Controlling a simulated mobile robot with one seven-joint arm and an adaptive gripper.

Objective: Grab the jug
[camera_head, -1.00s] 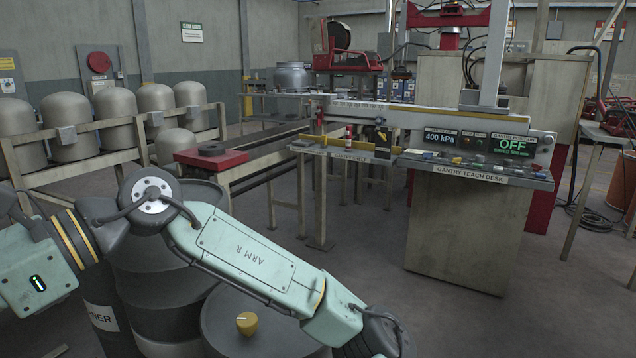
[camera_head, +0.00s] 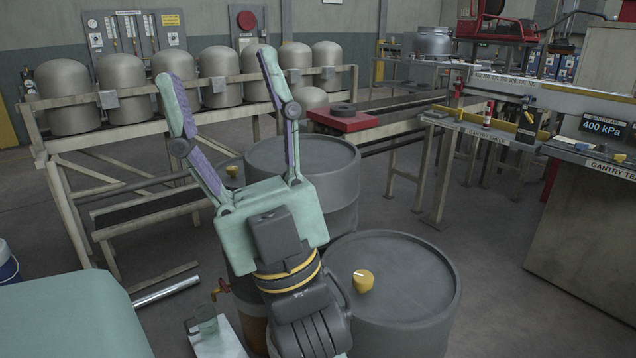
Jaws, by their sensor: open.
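My gripper (camera_head: 218,78) is open, with its two long fingers spread and pointing up in the picture. Nothing is between the fingers. A small translucent greenish vessel (camera_head: 207,326), which looks like the jug, stands at the bottom on a pale stand (camera_head: 222,343). It is below and left of my gripper's palm and apart from it. A red tap (camera_head: 221,288) is just above and to the right of it. The vessel's handle cannot be made out clearly.
Two dark drums (camera_head: 395,270) (camera_head: 345,160) with yellow caps stand close behind and right of my gripper. A rack of grey cylinders (camera_head: 130,98) runs along the back left. A metal rod (camera_head: 166,291) is at lower left.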

